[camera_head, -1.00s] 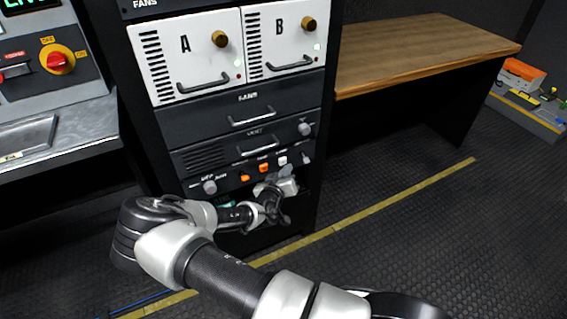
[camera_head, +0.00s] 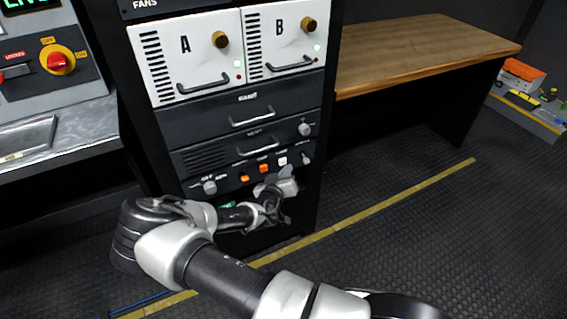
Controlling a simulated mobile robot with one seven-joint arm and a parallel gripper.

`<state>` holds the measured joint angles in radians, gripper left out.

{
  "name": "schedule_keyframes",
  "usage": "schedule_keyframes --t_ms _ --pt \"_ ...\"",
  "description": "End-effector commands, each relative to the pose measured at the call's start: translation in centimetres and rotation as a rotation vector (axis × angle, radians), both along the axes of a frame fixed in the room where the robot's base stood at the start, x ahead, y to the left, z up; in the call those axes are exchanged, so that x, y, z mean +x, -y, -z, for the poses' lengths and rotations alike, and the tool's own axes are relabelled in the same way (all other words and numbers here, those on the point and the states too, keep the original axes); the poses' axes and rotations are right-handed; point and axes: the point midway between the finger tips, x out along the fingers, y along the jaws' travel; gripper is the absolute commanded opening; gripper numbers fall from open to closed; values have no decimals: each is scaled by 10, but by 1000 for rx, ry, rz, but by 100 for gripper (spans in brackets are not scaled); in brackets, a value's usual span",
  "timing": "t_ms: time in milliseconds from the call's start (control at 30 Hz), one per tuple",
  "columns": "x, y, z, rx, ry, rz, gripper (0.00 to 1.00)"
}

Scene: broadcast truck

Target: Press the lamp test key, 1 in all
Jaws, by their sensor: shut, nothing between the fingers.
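The lower rack panel (camera_head: 228,181) carries a row of small keys: a left orange key (camera_head: 245,178), a second orange key (camera_head: 263,169) and a white key (camera_head: 283,161). Their labels are too small to read, so I cannot tell which is the lamp test key. My gripper (camera_head: 284,175) is shut and empty, close to the panel just below the white key and the second orange key. I cannot tell whether its tips touch the panel. All these keys show above it, and no key looks clearly pressed in.
A grey knob (camera_head: 209,187) and a small toggle (camera_head: 306,158) flank the keys. Drawers with handles and white units A (camera_head: 187,60) and B (camera_head: 283,40) are above. A console (camera_head: 60,140) stands left, a wooden bench (camera_head: 420,50) right. Floor at right is clear.

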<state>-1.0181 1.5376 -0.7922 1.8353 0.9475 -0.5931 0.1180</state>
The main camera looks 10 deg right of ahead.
Motion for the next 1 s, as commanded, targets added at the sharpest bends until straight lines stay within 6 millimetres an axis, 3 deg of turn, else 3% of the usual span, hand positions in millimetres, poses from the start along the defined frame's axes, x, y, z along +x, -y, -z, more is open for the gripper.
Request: schedule_keyframes --t_ms 1000 --pt "8 -2 0 0 0 0 0"
